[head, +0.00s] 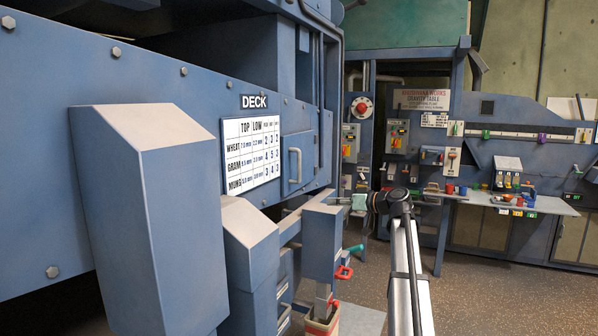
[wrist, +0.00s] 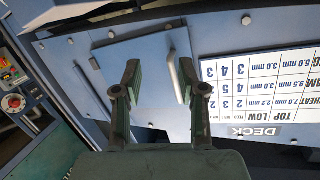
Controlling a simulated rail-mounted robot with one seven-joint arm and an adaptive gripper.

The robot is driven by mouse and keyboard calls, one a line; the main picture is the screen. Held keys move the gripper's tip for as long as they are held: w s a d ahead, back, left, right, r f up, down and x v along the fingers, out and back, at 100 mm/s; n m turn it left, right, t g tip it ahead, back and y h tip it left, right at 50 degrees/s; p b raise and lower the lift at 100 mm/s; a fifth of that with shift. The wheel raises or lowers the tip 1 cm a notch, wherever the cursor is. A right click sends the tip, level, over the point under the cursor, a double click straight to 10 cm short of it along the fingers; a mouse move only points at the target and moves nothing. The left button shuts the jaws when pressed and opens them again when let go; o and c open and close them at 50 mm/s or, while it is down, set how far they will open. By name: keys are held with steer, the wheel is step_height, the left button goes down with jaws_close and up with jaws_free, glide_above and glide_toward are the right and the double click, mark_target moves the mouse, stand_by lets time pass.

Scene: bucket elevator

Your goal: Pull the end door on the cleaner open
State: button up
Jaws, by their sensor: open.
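The cleaner's end door (head: 309,150) is a blue panel right of the white DECK chart, lying flush and looking shut. Its pale upright bar handle (head: 295,166) is on the door's left side. In the upside-down wrist view, the door (wrist: 130,62) lies ahead and the handle (wrist: 173,77) appears between my fingers, close to the right one. My gripper (wrist: 158,72) is open and empty. In the head view my gripper (head: 338,200) is right of the door and slightly lower, its fingers pointing left; I cannot tell its exact distance from the handle.
Grey-blue sloped housings (head: 160,200) and a spout with a red-handled clamp (head: 322,250) stand below the chart (head: 250,150). A gravity table with a shelf (head: 520,203) of small cups stands behind at right. The speckled floor (head: 500,290) at right is clear.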

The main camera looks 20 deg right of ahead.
step_height(320, 180, up, 10)
steer(key=n+t+y, duration=0.2)
steer(key=n, duration=0.1)
steer(key=p, duration=0.5)
glide_toward(299, 178)
steer(key=w+a+r, duration=0.4)
steer(key=w+r, duration=0.1)
steer(key=w, duration=0.3)
steer(key=shift+p+x, duration=0.35)
steer(key=shift+x, duration=0.5)
steer(key=shift+d, duration=0.1)
jaws_close()
